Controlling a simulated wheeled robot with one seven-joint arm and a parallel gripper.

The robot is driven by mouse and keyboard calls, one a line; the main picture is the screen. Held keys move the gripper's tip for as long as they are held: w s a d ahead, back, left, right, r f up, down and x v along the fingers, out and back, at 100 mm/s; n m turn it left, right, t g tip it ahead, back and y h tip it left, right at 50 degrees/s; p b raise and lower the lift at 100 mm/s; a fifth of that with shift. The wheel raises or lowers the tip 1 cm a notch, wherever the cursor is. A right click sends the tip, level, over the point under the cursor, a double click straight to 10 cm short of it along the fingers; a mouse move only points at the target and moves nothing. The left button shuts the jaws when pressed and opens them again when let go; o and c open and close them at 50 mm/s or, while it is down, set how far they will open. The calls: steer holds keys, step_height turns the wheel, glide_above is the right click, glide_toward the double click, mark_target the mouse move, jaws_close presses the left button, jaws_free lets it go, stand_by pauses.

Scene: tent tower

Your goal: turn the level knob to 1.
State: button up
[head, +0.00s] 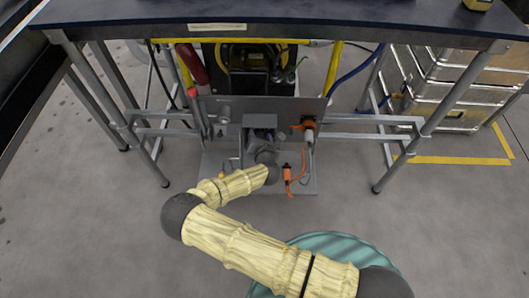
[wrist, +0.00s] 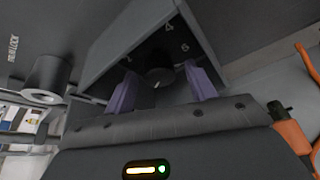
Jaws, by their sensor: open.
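The level knob (wrist: 159,76) is a dark round knob inside a grey hooded box in the wrist view. A small pale mark shows on its lower edge. My gripper (wrist: 162,92) is open, with one purple finger on each side of the knob, lower left and right. I cannot tell whether the fingers touch it. In the head view, the grey hood (head: 260,121) shows in front of my gripper (head: 262,146), and the knob is hidden.
A grey cylinder (wrist: 48,77) projects from the panel left of the hood. An orange handle (wrist: 291,136) with a cable is close on the right. The panel (head: 228,103) stands under a dark table (head: 280,17) with metal legs. Metal cases (head: 450,85) stand at right.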

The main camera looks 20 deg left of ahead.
steer(key=p+v, duration=0.3)
steer(key=v, duration=1.2)
steer(key=shift+s+d+r, duration=0.15)
steer(key=shift+s+r, duration=0.05)
steer(key=shift+s, duration=0.05)
